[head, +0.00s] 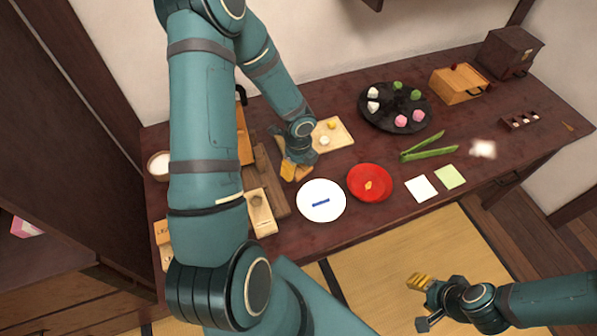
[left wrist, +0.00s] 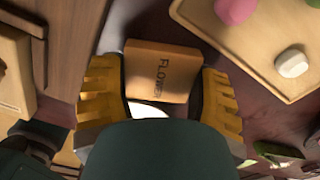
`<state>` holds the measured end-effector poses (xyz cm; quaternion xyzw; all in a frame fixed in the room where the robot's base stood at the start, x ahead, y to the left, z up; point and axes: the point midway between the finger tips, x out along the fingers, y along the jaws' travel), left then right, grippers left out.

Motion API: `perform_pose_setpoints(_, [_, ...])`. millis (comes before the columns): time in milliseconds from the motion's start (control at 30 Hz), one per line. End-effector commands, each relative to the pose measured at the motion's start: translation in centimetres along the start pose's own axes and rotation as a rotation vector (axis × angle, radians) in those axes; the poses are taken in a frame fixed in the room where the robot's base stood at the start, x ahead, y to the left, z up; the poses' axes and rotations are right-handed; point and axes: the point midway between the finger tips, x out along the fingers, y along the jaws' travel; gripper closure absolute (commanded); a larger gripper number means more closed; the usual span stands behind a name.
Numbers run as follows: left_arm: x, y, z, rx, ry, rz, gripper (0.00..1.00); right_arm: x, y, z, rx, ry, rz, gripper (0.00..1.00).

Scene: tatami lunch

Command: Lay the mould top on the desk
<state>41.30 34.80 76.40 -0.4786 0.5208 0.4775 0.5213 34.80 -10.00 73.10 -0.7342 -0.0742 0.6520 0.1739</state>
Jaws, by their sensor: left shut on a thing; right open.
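My left gripper (head: 296,171) is over the desk (head: 330,248), beside the pale board and behind the white plate. It is shut on a wooden block marked FLOWER (left wrist: 160,72), which I take to be the mould top. The block sits between the yellow fingers (left wrist: 160,100) in the left wrist view. I cannot tell whether its underside touches the desk. A pale wooden piece with a round hollow (head: 261,214) lies to the left of the white plate. My right gripper (head: 421,302) is open and empty, in front of the desk over the tatami.
The white plate (head: 321,214) with a blue strip and a red plate (head: 370,195) stand in front of the gripper. A pale board (head: 341,133) with small sweets lies close on its right. A dark round tray (head: 372,119) is farther back. Bare desk shows along the front edge.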

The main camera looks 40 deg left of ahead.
Motion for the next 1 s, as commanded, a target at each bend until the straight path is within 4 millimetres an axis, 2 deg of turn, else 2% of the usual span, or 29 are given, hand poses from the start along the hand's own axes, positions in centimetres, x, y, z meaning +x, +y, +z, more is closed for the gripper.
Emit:
perform_pose_setpoints(33, [1.1, 0.0, 0.0, 0.002, 0.0, 0.002, 0.65, 0.6, 0.2, 0.0, 0.0, 0.002, 0.0, 0.53])
perform_pose_setpoints(133, [2.2, 0.0, 0.0, 0.001, 0.0, 0.001, 0.65, 1.0, 0.4, -0.1, 0.0, 0.004, 0.0, 0.53])
perform_pose_setpoints(533, [2.5, 0.0, 0.0, 0.0, 0.0, 0.0, 0.65, 1.2, 0.5, -0.1, -0.001, 0.006, 0.0, 0.53])
perform_pose_setpoints(567, [2.5, 0.0, 0.0, 0.0, 0.0, 0.0, 0.22, 1.1, 0.4, -0.1, -0.001, 0.006, 0.0, 0.53])
perform_pose_setpoints(867, [2.3, 0.0, 0.0, 0.0, 0.0, 0.001, 0.22, 1.0, 0.4, -0.1, -0.001, 0.006, 0.0, 0.53])
perform_pose_setpoints(1000, [1.4, 0.0, 0.1, -0.001, -0.001, 0.0, 0.22, 0.5, 0.2, -0.1, 0.0, 0.004, 0.0, 0.53])
